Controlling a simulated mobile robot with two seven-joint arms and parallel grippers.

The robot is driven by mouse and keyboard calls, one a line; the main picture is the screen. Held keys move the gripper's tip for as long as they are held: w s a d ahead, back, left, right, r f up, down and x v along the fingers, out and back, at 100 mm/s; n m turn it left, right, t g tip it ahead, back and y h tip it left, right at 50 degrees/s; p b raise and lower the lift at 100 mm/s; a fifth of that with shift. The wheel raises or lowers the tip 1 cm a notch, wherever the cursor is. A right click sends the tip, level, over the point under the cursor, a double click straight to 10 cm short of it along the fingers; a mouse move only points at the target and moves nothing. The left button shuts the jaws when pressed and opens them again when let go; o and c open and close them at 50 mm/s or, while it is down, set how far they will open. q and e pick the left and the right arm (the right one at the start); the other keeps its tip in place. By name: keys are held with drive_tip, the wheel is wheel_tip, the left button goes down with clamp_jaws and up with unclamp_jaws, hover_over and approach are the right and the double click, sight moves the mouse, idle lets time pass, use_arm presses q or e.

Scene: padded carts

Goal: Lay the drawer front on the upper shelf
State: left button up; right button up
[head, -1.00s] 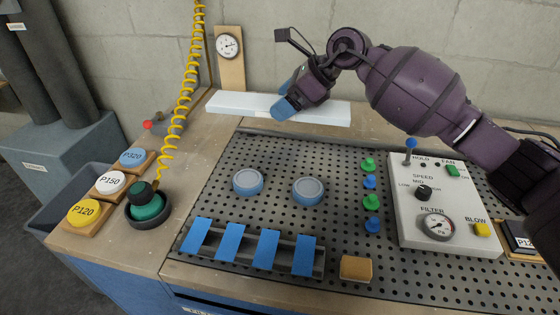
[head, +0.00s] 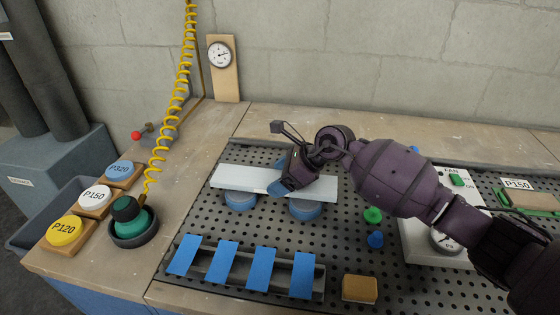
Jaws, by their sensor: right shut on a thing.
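The drawer front looks to be the long white board (head: 228,179). It lies level over two round blue pads, the left pad (head: 240,204) and the right pad (head: 305,211), on the perforated bench top. I cannot tell whether it rests on the pads or hangs just above them. I see no clear upper shelf in this view. My left gripper is not in view.
A slotted rack with several blue strips (head: 222,262) and a tan block (head: 360,289) lie in front. A control panel (head: 438,256) is partly behind my arm.

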drive_tip(key=shift+f, duration=0.55)
drive_tip(key=shift+f, duration=0.1)
drive_tip(key=o, duration=1.1)
drive_tip(key=shift+f, duration=0.1)
